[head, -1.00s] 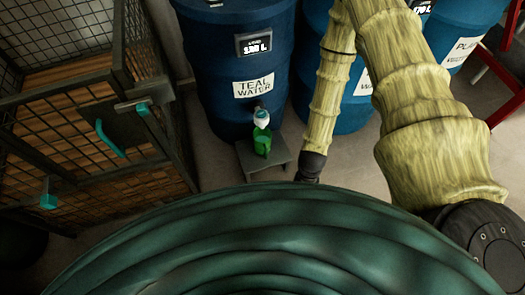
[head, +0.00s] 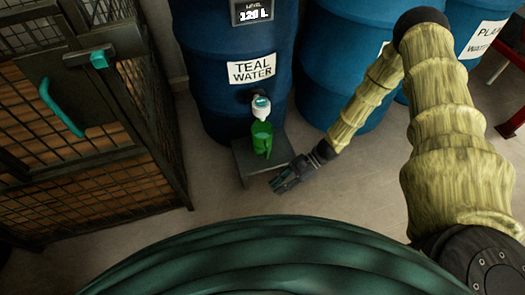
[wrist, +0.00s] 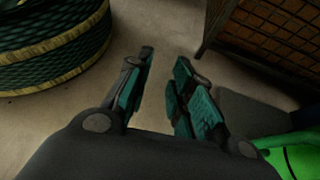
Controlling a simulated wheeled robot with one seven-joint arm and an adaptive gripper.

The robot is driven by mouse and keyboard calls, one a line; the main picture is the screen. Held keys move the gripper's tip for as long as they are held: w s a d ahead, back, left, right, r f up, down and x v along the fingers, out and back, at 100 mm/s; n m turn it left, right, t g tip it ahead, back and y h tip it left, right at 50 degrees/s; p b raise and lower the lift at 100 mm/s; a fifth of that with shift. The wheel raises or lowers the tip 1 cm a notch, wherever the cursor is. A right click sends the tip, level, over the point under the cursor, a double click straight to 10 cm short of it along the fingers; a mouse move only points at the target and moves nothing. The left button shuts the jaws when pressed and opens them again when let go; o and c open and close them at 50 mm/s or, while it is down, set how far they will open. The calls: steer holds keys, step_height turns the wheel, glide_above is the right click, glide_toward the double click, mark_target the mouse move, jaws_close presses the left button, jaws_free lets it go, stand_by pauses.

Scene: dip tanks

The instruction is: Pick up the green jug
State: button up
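The green jug (head: 262,138) stands upright on a small grey stand (head: 240,166), under the white tap (head: 261,107) of the barrel labelled teal water. My gripper (head: 279,185) is beside the stand, to the right of and nearer than the jug, pointing left and down. In the wrist view my gripper (wrist: 160,85) shows two teal-padded fingers spread apart with bare floor between them. Part of the jug (wrist: 295,158) shows at the lower right there, outside the fingers. My gripper does not touch the jug.
The blue teal water barrel (head: 235,90) stands behind the jug, with another blue barrel (head: 335,65) to its right. A dark mesh cage (head: 150,150) with a teal handle (head: 62,108) stands at the left. The floor between cage and stand is clear.

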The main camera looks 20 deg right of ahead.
mark_target(267, 155)
steer(key=w+d+f+m+t+y+b, duration=0.1)
steer(key=w+d+t+b, duration=0.1)
steer(key=w+d+b, duration=0.1)
steer(key=w+d+f+m+t+y+b, duration=0.2)
steer(key=w+d+b, duration=0.2)
steer(key=w, duration=0.2)
steer(key=w+d+f+m+t+y+b, duration=0.1)
steer(key=w+d+t+y+b, duration=0.1)
steer(key=w+d+b, duration=0.1)
steer(key=shift+w+d+f+t+b, duration=0.1)
steer(key=shift+w+d+t+b, duration=0.05)
steer(key=shift+w+b, duration=0.3)
steer(key=shift+w+d+f+t+b, duration=0.15)
steer(key=shift+w+b, duration=0.15)
steer(key=shift+w, duration=0.25)
steer(key=shift+w+a+r, duration=0.15)
steer(key=shift+w+a, duration=0.05)
steer(key=shift+a, duration=0.25)
steer(key=b+x, duration=0.1)
steer(key=x, duration=0.3)
steer(key=shift+a+b, duration=0.1)
steer(key=shift+b, duration=0.25)
steer(key=shift+r+b+x, duration=0.15)
steer(key=shift+b+x, duration=0.6)
steer(key=shift+x, duration=0.65)
steer(key=shift+r+b+x, duration=0.1)
steer(key=shift+b+x, duration=0.6)
steer(key=shift+x, duration=0.7)
steer(key=shift+s, duration=0.15)
jaws_close()
